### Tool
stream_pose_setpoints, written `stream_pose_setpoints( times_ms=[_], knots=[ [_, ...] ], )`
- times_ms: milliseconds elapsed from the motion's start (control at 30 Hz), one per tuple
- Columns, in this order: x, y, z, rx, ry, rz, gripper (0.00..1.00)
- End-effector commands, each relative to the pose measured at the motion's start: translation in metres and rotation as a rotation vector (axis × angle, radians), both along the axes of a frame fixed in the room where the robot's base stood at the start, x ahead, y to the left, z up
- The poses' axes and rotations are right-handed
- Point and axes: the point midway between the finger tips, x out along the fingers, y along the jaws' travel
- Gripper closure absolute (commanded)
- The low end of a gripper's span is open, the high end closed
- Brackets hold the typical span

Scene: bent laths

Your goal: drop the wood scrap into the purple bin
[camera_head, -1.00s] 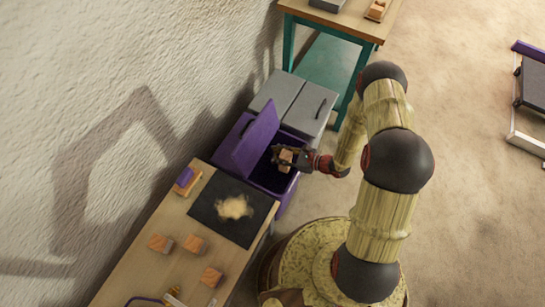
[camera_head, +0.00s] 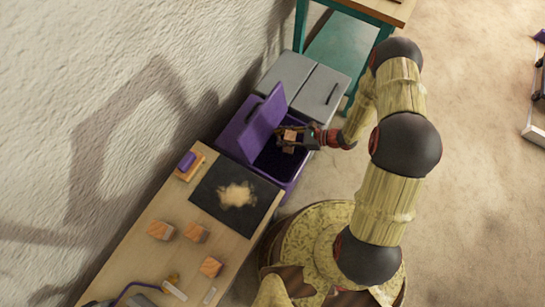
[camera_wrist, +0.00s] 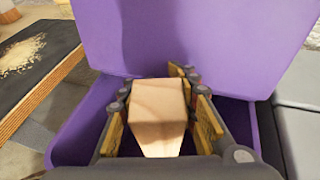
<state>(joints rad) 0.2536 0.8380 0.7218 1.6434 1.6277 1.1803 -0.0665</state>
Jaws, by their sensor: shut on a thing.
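The wood scrap (camera_wrist: 157,112) is a small pale block. My gripper (camera_head: 290,138) is shut on it, with a finger on each side in the wrist view. The scrap also shows in the head view (camera_head: 290,135), over the opening of the purple bin (camera_head: 283,183). The bin's lid (camera_head: 252,130) stands open, tilted up toward the wall. In the wrist view the lid (camera_wrist: 190,40) fills the top behind the scrap, and the bin's rim (camera_wrist: 72,133) shows at the left. The bin's floor is dark and mostly hidden.
A wooden bench (camera_head: 135,240) stands beside the bin. It holds a dark mat (camera_head: 215,208) with sawdust, several wood blocks (camera_head: 162,230) and a purple-topped brush-like object (camera_head: 188,165). Grey closed bins (camera_head: 318,92) stand on the other side. A teal-legged table (camera_head: 350,60) is behind them.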

Motion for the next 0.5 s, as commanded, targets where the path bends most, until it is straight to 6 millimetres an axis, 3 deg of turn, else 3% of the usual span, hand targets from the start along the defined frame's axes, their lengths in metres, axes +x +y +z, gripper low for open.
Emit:
stream_pose_setpoints(
  times_ms=[100, 400, 433, 500],
  knots=[
    [0.0, -0.0001, -0.0114, 0.0, 0.0, 0.0, 1.0],
    [0.0003, -0.0002, -0.0122, 0.0, 0.0, -0.001, 1.0],
    [0.0003, -0.0002, -0.0122, 0.0, 0.0, -0.001, 0.72],
    [0.0003, -0.0002, -0.0122, 0.0, 0.0, -0.001, 0.68]
  ],
)
